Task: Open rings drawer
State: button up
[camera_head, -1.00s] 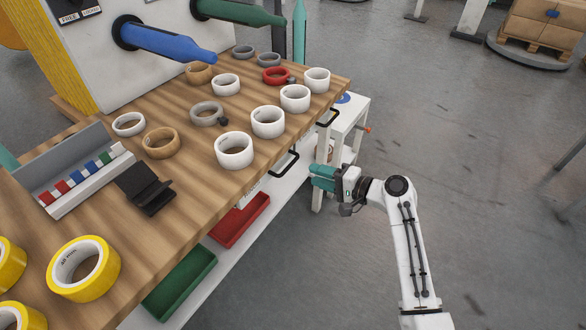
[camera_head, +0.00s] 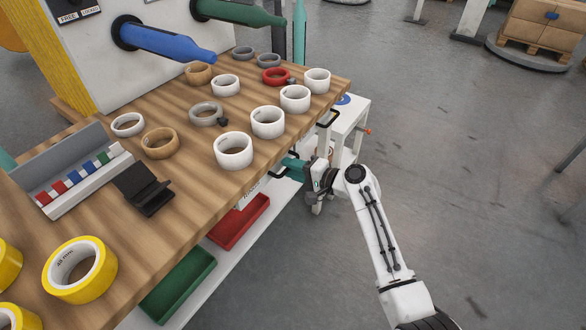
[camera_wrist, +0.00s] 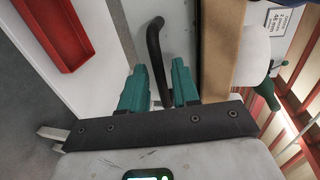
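Two black drawer handles sit under the front edge of the wooden worktop (camera_head: 190,195). The far handle (camera_head: 328,117) is clear of my gripper. The near handle (camera_head: 277,175) is at my gripper (camera_head: 291,166) and partly hidden by its green fingers. In the wrist view, this curved black handle (camera_wrist: 155,45) runs between the two green fingers of my gripper (camera_wrist: 160,85), which are apart on either side of it, with no clear grip. The drawer front is mostly hidden under the worktop. I cannot read which drawer is for rings.
White tape rolls (camera_head: 234,150) and other rings stand on the worktop. A red bin (camera_head: 240,222) and a green bin (camera_head: 180,283) are on the shelf below. A white stand (camera_head: 345,125) is beyond my gripper.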

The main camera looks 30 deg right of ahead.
grip_shut()
jog(key=shift+s+d, duration=0.1)
jog(key=shift+s, duration=0.05)
dwell(0.4)
jog(key=f+p+v, duration=0.2)
jog(key=v, duration=1)
jog(key=s+f+p+v, duration=0.1)
jog(key=f+p+v, duration=0.1)
jog(key=v, duration=1.1)
jog(key=shift+d+f+p, duration=0.2)
jog(key=shift+f+p, duration=0.2)
jog(key=shift+f, duration=0.15)
jog(key=shift+o, duration=0.9)
grip_release()
jog(key=shift+w, duration=0.1)
jog(key=shift+d, duration=0.1)
